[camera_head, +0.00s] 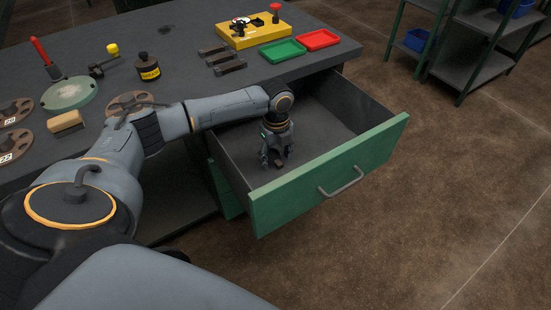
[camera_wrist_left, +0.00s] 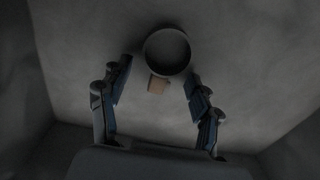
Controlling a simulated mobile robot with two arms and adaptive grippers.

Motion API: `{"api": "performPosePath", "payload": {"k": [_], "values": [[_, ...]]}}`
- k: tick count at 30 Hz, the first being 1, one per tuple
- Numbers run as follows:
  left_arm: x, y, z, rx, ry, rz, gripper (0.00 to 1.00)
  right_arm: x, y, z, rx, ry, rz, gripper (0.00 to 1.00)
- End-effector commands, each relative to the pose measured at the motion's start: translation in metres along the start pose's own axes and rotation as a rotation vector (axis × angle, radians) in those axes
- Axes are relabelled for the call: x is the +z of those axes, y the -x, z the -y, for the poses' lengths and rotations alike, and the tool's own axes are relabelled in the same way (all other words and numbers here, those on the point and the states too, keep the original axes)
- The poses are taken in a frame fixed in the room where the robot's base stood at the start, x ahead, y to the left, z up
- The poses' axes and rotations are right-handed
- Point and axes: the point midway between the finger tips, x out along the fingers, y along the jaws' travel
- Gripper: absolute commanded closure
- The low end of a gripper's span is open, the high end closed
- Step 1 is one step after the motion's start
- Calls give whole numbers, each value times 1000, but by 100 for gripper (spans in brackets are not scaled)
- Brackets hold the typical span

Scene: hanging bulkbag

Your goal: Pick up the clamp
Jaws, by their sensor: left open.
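My left gripper (camera_head: 276,162) points down inside the open drawer (camera_head: 331,170) of the workbench. In the left wrist view its two fingers (camera_wrist_left: 158,74) are spread apart with nothing held between them. Beyond the fingertips on the drawer floor lies a dark round ring-like thing with a small tan block at its edge, which may be the clamp (camera_wrist_left: 167,50). It sits around and just past the gap between the fingers, and I cannot tell its exact shape in the dim light. In the head view the gripper and drawer hide it. My right gripper does not show.
The drawer's green front (camera_head: 330,172) and side walls surround the gripper. Shelves (camera_head: 470,60) stand at the right; the floor between is clear.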

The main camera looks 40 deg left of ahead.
Motion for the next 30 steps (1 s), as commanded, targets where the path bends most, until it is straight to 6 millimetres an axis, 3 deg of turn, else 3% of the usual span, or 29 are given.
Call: {"api": "performPosePath", "payload": {"k": [2,10,20,30], "values": [[0,0,0,0,0,0,39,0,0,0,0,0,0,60],[0,0,0,0,0,0,94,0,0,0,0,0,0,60],[0,8,1,-3,1,0,95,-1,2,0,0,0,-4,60],[0,73,1,-3,1,1,95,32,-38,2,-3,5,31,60]]}}
